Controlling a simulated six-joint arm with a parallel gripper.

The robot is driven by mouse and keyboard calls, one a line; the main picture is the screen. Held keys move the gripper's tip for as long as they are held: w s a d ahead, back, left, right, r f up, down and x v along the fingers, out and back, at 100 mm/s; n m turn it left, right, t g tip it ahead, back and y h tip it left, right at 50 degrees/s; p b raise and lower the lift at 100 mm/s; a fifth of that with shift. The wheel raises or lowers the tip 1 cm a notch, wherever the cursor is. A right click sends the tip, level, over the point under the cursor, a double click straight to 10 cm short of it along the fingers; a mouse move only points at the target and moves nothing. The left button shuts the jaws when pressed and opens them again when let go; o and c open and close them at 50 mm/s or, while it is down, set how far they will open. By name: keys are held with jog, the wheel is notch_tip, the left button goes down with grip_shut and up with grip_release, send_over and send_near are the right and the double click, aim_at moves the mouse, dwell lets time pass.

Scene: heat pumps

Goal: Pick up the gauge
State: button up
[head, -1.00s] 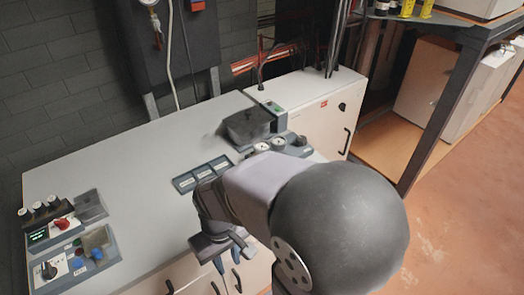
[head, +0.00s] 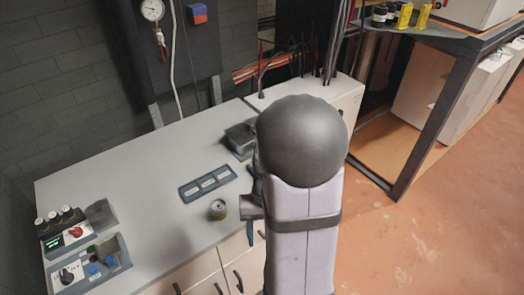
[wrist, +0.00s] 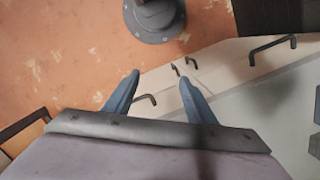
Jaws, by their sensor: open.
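A small round gauge-like piece (head: 218,209) with a brass-coloured side stands alone on the pale worktop (head: 150,180), near its front edge in the head view. Its face is too small to read. My gripper (wrist: 158,97) is open and empty in the wrist view, its two blue fingers apart over the floor and cabinet front. In the head view my arm hides most of the gripper, and a blue finger shows just right of the round piece, apart from it. The piece is not seen in the wrist view. Another dial gauge (head: 152,10) is mounted on the wall board.
A labelled tray (head: 208,183) lies behind the round piece. Control boxes (head: 88,265) and a grey bin (head: 100,213) stand at the left. A dark grey box (head: 241,138) is partly behind my arm. Cabinet handles (wrist: 272,48) stick out along the front. The worktop's middle is clear.

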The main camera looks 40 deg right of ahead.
jog(key=w+d+r+t, duration=0.1)
jog(key=w+d, duration=0.2)
jog(key=w+d+m, duration=0.1)
jog(key=w+d, duration=0.2)
jog(key=w+d+r+t+p, duration=0.1)
jog(key=w+d, duration=0.3)
jog(key=shift+r+t, duration=0.3)
jog(key=w+d+r+n+t, duration=0.1)
jog(key=w+r, duration=0.1)
jog(key=w, duration=0.1)
jog(key=w+d+r+n+t+h, duration=0.1)
jog(key=w+d+r+n, duration=0.1)
jog(key=w, duration=0.1)
jog(key=w+d+r+n+t+h, duration=0.1)
jog(key=w+d+r, duration=0.1)
jog(key=w, duration=0.2)
jog(key=shift+d+n, duration=0.15)
jog(key=shift+n, duration=0.15)
jog(key=shift+f, duration=0.1)
jog(key=shift+w+p+x, duration=0.2)
jog(key=shift+p+x, duration=1.35)
jog(key=shift+x, duration=2.05)
jog(key=c, duration=1.1)
